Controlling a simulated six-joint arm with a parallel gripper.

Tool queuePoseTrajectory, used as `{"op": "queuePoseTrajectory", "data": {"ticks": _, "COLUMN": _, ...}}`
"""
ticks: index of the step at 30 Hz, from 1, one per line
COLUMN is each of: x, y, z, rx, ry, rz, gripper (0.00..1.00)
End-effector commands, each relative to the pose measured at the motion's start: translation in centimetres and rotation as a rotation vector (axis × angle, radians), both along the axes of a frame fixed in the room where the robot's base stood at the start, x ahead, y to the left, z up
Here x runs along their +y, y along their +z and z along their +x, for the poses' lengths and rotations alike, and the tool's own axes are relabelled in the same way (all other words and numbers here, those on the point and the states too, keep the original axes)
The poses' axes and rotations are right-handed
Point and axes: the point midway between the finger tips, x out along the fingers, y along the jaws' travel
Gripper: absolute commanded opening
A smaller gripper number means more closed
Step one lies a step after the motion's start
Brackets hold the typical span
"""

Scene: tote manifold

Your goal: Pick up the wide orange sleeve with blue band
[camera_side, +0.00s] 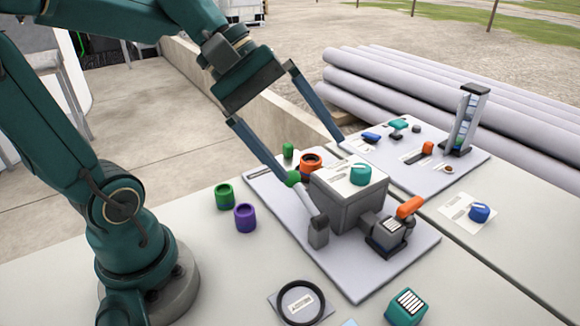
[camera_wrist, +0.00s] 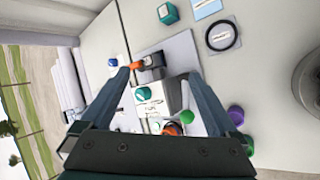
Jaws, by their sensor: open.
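A wide orange sleeve (camera_side: 311,160) with a dark opening stands on the grey board behind the grey box in the side view. I cannot make out a blue band on it. In the wrist view the orange sleeve (camera_wrist: 172,128) is at the bottom centre, partly hidden by my gripper's body. My gripper (camera_side: 312,157) is wide open and empty, its two long fingers spread. In the side view they show to either side of the sleeve, but I cannot tell their height or depth. In the wrist view my gripper (camera_wrist: 158,74) spans the grey box area.
The grey box (camera_side: 349,200) carries a teal cap (camera_side: 361,174). An orange-handled valve (camera_side: 410,207) is at its right. Green (camera_side: 224,196) and purple (camera_side: 245,217) sleeves stand left. A black ring (camera_side: 300,300) lies in front. A tall rack (camera_side: 466,120) stands at the back right.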

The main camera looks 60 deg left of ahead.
Motion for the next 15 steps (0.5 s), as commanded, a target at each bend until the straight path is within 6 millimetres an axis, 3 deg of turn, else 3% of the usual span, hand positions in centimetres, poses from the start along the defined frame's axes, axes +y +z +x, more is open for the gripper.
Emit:
{"op": "queuePoseTrajectory", "data": {"ticks": 3, "x": 2.8, "y": 0.5, "z": 3.9, "rx": 0.095, "ry": 0.349, "rz": -0.314, "gripper": 0.95}}
{"op": "queuePoseTrajectory", "data": {"ticks": 6, "x": 5.8, "y": 0.9, "z": 6.3, "rx": 0.139, "ry": 0.594, "rz": -0.532, "gripper": 0.95}}
{"op": "queuePoseTrajectory", "data": {"ticks": 10, "x": 10.1, "y": 0.9, "z": 8.4, "rx": 0.175, "ry": 0.855, "rz": -0.766, "gripper": 0.95}}
{"op": "queuePoseTrajectory", "data": {"ticks": 15, "x": 16.2, "y": 0.2, "z": 9.5, "rx": 0.196, "ry": 1.154, "rz": -1.036, "gripper": 0.95}}
